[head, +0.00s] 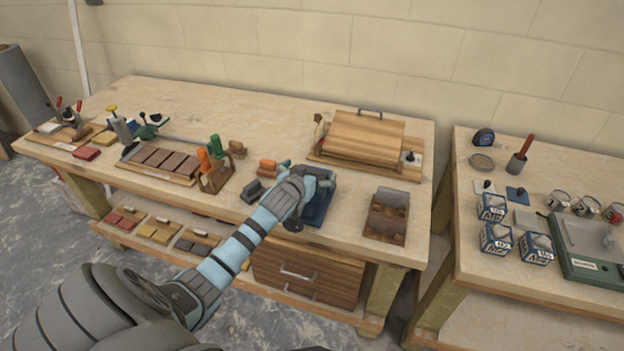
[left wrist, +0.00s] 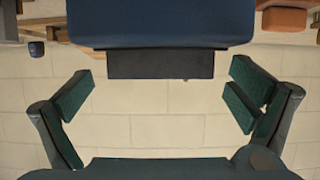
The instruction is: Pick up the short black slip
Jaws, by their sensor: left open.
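My left gripper (head: 322,179) is over the middle of the bench, close to a dark blue block or holder (head: 318,207). In the left wrist view, my left gripper (left wrist: 158,97) is open, its green-padded fingers wide apart with nothing between the tips. The dark blue body (left wrist: 160,20) fills the top middle of that view. A short, flat black slip (left wrist: 160,64) sticks out from its edge, between the fingers' lines but apart from both pads. In the head view the gripper hides this slip. My right gripper is not in view.
Orange and grey blocks (head: 252,191) stand left of the gripper, beside a wooden rack with orange and green handles (head: 211,172). A brown tray (head: 387,215) lies to the right. Bare bench (head: 345,220) lies between holder and tray.

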